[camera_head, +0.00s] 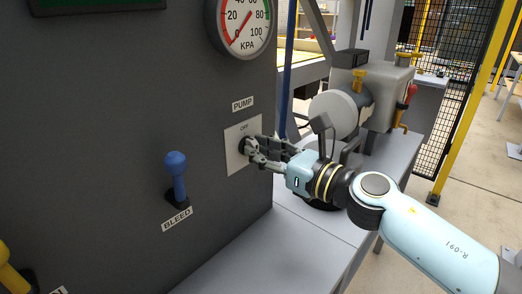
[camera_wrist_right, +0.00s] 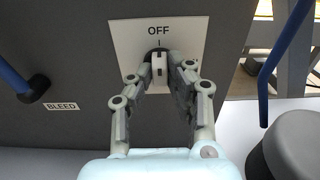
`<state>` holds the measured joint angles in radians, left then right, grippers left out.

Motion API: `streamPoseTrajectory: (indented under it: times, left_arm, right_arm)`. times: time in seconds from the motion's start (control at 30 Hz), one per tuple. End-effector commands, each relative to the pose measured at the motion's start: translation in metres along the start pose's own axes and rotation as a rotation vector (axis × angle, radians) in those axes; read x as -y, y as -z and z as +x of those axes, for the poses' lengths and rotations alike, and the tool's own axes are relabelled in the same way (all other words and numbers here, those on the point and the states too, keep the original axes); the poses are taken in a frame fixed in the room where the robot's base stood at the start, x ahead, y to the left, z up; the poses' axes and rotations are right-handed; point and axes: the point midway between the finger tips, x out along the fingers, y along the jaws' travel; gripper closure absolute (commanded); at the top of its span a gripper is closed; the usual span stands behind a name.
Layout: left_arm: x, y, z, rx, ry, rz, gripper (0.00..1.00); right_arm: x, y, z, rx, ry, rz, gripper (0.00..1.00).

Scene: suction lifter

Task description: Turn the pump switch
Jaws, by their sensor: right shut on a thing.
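The pump switch (camera_wrist_right: 159,66) is a small dark knob with a white handle on a white plate (camera_wrist_right: 192,28) marked OFF. In the head view the plate (camera_head: 235,160) sits under the PUMP label on the dark panel. My right gripper (camera_wrist_right: 160,75) is at the switch, its two fingers on either side of the handle and shut on it. In the head view the right gripper (camera_head: 247,147) reaches the plate from the right, and its fingers hide most of the knob. The handle stands upright, below the OFF mark. My left gripper is not in view.
A blue BLEED lever (camera_head: 176,172) stands out from the panel, left of the plate. A pressure gauge (camera_head: 241,22) above reads near the low end. A yellow lever (camera_head: 12,270) is at the lower left. A grey machine with a round drum (camera_head: 338,112) stands behind my right arm.

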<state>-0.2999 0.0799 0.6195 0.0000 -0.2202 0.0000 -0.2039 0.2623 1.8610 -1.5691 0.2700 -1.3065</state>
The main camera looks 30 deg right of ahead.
Motion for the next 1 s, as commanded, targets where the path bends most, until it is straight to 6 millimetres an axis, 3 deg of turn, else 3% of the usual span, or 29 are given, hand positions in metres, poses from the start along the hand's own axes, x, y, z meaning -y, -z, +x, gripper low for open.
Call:
streamPoseTrajectory:
  times: [0.47, 1.0]
  left_arm:
    - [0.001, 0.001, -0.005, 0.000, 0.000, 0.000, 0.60]
    - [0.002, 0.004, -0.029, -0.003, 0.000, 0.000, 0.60]
  right_arm:
    - [0.000, -0.001, 0.000, 0.000, 0.000, 0.068, 1.00]
    - [0.001, -0.003, 0.000, 0.000, 0.000, 0.518, 1.00]
